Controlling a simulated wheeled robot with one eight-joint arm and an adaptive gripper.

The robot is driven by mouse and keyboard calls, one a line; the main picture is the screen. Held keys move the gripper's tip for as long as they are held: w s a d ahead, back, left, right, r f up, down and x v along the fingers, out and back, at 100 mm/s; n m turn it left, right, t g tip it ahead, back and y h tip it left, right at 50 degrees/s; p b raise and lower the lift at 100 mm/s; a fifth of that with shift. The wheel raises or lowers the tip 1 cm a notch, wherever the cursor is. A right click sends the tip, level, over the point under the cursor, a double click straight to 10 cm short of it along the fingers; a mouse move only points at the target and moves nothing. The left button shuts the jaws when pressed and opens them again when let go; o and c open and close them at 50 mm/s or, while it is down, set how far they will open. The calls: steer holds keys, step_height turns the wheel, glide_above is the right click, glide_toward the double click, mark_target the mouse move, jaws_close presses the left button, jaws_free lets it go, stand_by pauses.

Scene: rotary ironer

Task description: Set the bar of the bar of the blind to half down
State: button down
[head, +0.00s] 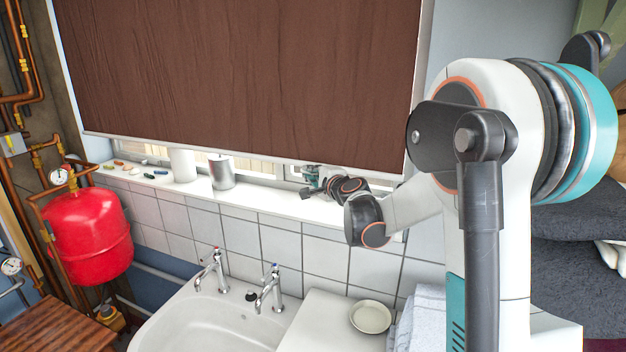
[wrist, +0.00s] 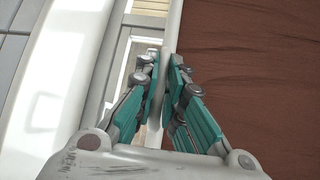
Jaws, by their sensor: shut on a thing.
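The brown blind (head: 240,75) hangs over most of the window in the head view, with its pale bar (head: 150,142) along the lower edge, a little above the sill. The bar slopes down to the right in the picture. My gripper (head: 312,174) is at the right part of the bar, low over the sill. In the wrist view the teal fingers of my gripper (wrist: 163,65) are shut on the pale bar (wrist: 173,28), with the brown cloth (wrist: 245,70) to the right. The fingers hide part of the bar.
The white sill (head: 255,202) holds a metal canister (head: 222,172), a white cup (head: 183,165) and small items at the left. Below are a sink (head: 215,320) with two taps and a dish (head: 371,317). A red tank (head: 88,235) stands at left.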

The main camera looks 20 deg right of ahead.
step_height(320, 180, up, 24)
steer(key=p, duration=1)
steer(key=c, duration=1.7)
jaws_free()
steer(key=shift+s+r, duration=0.25)
steer(key=shift+s, duration=1.65)
steer(key=shift+s+r, duration=0.2)
steer(key=shift+s, duration=1.65)
